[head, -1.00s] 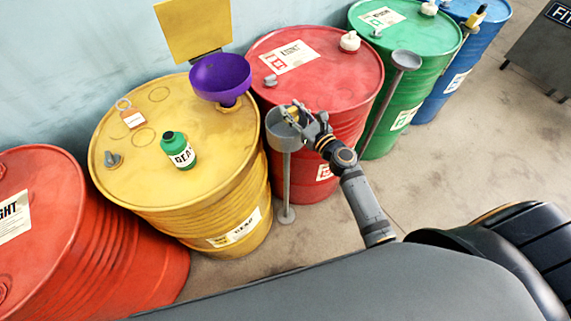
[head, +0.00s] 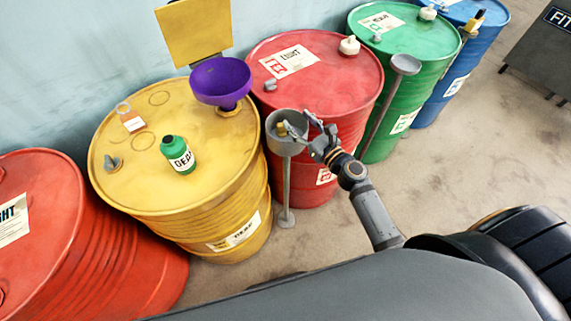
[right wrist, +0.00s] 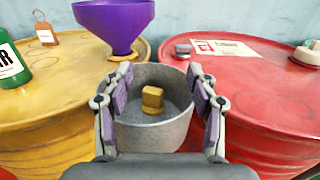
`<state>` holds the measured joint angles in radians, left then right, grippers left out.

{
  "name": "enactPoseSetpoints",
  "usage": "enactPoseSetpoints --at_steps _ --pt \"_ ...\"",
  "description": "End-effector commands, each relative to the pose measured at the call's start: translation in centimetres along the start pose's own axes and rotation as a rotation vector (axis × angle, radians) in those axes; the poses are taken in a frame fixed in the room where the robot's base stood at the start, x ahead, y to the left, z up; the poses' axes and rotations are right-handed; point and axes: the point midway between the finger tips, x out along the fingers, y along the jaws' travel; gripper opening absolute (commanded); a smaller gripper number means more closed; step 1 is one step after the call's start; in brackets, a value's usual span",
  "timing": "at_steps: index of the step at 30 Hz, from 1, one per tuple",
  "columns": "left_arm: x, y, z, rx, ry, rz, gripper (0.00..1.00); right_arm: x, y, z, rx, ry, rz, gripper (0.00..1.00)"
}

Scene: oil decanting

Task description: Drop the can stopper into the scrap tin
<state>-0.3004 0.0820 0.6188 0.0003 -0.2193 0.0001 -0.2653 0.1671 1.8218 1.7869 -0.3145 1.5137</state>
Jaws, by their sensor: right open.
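The scrap tin is a round grey open tin (head: 271,146) on a thin stand, in front of the yellow and red drums. It also shows in the right wrist view (right wrist: 178,133). A small yellow-brown stopper (right wrist: 152,99) is inside the tin, between and apart from my fingers. It shows in the head view (head: 282,129) too. My right gripper (head: 304,126) is open at the tin's right rim; in the right wrist view its fingers (right wrist: 163,92) stand spread over the tin. The green can (head: 178,155) stands upright on the yellow drum. My left gripper is not in view.
A purple funnel (head: 221,82) stands on the yellow drum (head: 205,170), close behind the tin. The red drum (head: 325,105) is at the tin's right. A second grey stand (head: 404,64) stands by the green drum (head: 405,30). Bare floor lies to the right.

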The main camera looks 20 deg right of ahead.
Motion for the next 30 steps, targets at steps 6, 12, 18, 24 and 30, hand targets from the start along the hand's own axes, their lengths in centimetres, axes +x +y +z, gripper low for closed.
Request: enactPoseSetpoints --at_steps 6,12,18,24,30 --pt "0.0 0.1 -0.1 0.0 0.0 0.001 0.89 -5.3 0.0 -0.2 -0.002 0.005 0.001 0.59" --pt "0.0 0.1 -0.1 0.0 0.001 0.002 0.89 -7.6 0.0 -0.1 -0.002 0.001 0.002 0.59" --pt "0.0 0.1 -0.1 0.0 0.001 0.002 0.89 -8.5 0.0 0.0 -0.002 0.001 -0.001 0.59" --pt "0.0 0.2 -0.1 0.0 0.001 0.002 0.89 -8.6 0.0 0.0 0.0 0.0 -0.002 0.59" --pt "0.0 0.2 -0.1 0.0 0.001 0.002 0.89 -8.6 0.0 0.0 0.0 0.0 -0.002 0.59"
